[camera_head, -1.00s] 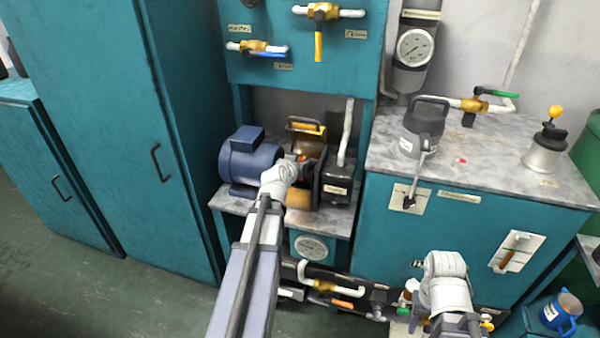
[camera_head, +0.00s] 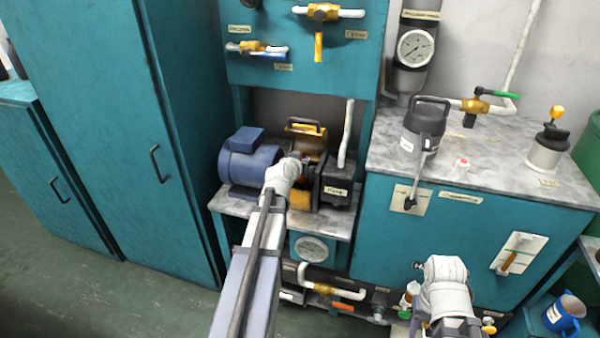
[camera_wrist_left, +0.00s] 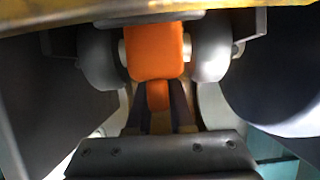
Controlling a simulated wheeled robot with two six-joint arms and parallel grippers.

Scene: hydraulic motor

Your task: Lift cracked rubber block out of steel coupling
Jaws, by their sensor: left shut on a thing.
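The orange rubber block (camera_wrist_left: 155,50) sits between the two rounded grey jaws of the steel coupling (camera_wrist_left: 100,55) in the left wrist view. A narrower orange part hangs below it. My left gripper (camera_wrist_left: 159,100) is shut on this narrower part, with a dark finger on each side. No crack can be made out. In the head view my left wrist (camera_head: 284,172) reaches in beside the blue motor (camera_head: 250,164) and hides the gripper, block and most of the coupling. My right wrist (camera_head: 445,285) is at the lower right; its fingers are hidden.
A yellow guard with a handle (camera_head: 306,132) stands behind the coupling. A dark pump housing (camera_head: 336,182) is on its right, beside a white upright pipe (camera_head: 346,132). A grey can (camera_head: 424,130) stands on the right bench top. Pipes and valves run below the motor shelf.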

